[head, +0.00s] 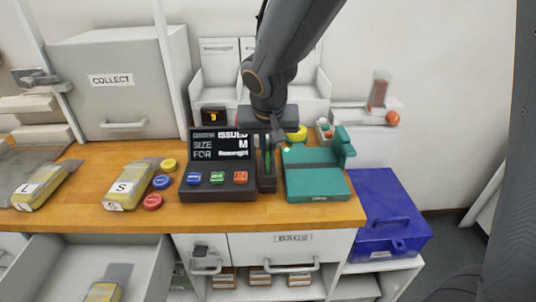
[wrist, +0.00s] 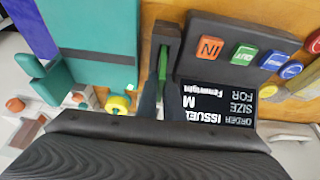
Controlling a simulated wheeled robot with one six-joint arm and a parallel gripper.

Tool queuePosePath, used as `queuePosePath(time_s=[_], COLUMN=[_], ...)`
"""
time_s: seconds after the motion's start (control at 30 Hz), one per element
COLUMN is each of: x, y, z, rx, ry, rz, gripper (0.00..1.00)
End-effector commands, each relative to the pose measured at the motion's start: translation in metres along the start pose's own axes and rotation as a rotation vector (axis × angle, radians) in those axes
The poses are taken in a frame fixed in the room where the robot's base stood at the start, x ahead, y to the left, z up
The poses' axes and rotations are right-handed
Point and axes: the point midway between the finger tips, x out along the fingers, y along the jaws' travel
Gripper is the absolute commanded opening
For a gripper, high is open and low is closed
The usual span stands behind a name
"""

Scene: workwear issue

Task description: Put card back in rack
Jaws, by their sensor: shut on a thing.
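A green card (head: 268,162) stands upright in the narrow black slotted block at the right side of the order terminal (head: 217,165). My gripper (head: 268,142) is above this block, shut on the card's upper part. In the wrist view the green card (wrist: 162,62) runs between the grey fingers of my gripper (wrist: 160,88), and the black slotted block (wrist: 166,32) lies around its far end. The card's lower edge is hidden, so I cannot tell how deep it sits. I cannot make out a separate card rack.
The terminal's screen reads issued, size M. A teal device (head: 315,175) stands close on the right, and a blue case (head: 385,215) is beyond the counter's edge. Yellow packs (head: 132,187) and coloured discs (head: 152,202) lie left on the wooden counter (head: 240,212). An open drawer (head: 60,255) juts out below.

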Motion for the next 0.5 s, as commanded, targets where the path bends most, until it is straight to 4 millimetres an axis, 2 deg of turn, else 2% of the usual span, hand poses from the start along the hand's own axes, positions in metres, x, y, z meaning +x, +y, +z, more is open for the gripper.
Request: queuePosePath(time_s=[0.3,0.5], x=[-0.056,-0.077], y=[-0.001,-0.001], z=[-0.025,-0.036], rx=[0.002,0.0], ry=[0.006,0.002], rz=[-0.003,-0.001], gripper=[0.0,0.0])
